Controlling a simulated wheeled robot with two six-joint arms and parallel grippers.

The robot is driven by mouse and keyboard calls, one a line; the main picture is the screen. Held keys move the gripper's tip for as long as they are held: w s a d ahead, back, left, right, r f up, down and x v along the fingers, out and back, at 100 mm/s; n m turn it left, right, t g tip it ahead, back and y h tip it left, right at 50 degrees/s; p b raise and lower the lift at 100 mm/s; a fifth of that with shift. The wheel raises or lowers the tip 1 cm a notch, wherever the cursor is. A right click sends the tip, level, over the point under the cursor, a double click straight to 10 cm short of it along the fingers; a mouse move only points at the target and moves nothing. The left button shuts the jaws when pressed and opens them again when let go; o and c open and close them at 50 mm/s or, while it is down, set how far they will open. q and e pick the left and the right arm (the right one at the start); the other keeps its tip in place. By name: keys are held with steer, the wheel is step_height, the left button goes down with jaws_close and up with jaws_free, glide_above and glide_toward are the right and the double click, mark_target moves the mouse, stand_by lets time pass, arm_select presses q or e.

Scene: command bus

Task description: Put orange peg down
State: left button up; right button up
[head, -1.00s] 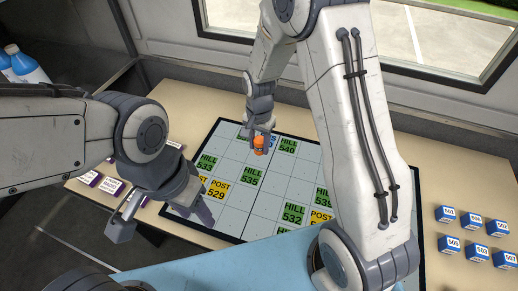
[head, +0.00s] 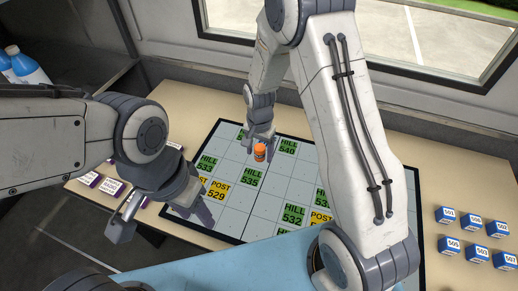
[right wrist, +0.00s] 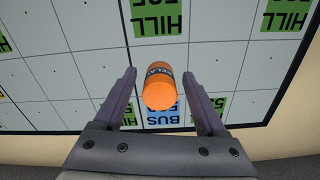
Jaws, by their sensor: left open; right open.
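The orange peg (head: 260,152) stands on the grid board (head: 235,222) near its far side. In the right wrist view the orange peg (right wrist: 162,88) has a dark band with the word RELAY, and a blue BUS label (right wrist: 162,114) lies on the board beside it. My right gripper (head: 261,138) is open just behind the peg. In the right wrist view its two fingers (right wrist: 163,98) are apart, with gaps on both sides of the peg. My left gripper (head: 165,222) is open and empty over the board's near left edge.
Green HILL labels and yellow POST labels (head: 217,191) cover several board cells. Blue numbered blocks (head: 475,253) sit on the table at the right. White and purple blocks (head: 110,187) are at the left. A window is behind the table.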

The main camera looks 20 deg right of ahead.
mark_target(259, 148)
step_height(259, 148, up, 12)
steer(key=shift+f, duration=0.1)
steer(key=s+a+r+n, duration=0.2)
steer(key=s+n, duration=0.3)
steer(key=s, duration=0.3)
steer(key=s+a+r+n, duration=0.2)
steer(key=s+a+n, duration=0.2)
steer(key=s, duration=0.4)
steer(key=s+a+r+n+y, duration=0.1)
steer(key=s+a+r+n, duration=0.1)
steer(key=s+n, duration=0.5)
steer(key=shift+s+a+r, duration=0.35)
steer(key=shift+s+a, duration=0.05)
steer(key=shift+s, duration=0.35)
